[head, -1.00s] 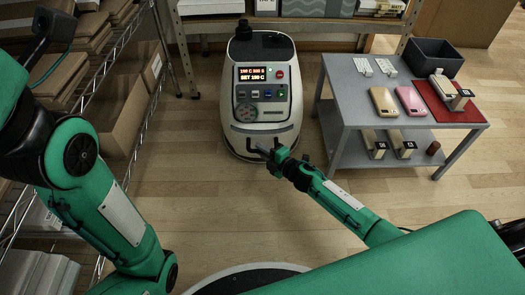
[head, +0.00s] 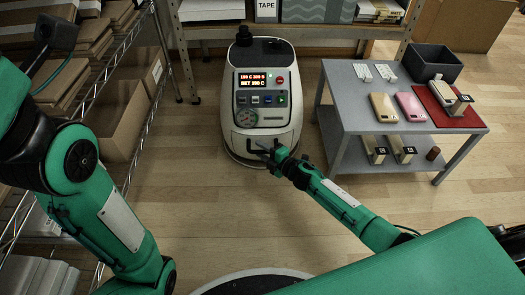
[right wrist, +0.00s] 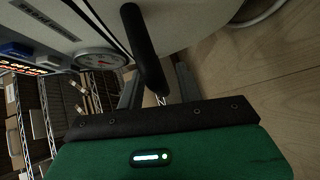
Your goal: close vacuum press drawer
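The vacuum press (head: 262,95) is a white, rounded machine with a lit red display, buttons and a round gauge. Its drawer front (head: 243,143) is low on the side facing me; I cannot tell whether the drawer stands slightly open. A dark handle (right wrist: 143,45) crosses the right wrist view. My right gripper (head: 267,152) is at the drawer front by the handle. In the right wrist view its two fingers (right wrist: 158,88) are apart, with the handle's near end between or just above them. My left arm is at the left; its gripper is out of view.
A grey table (head: 350,103) at the right holds phone cases, a red mat (head: 470,118) and a dark bin (head: 432,62). A wire shelf with boxes (head: 115,115) stands at the left. Wooden floor (head: 215,205) lies clear before the press.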

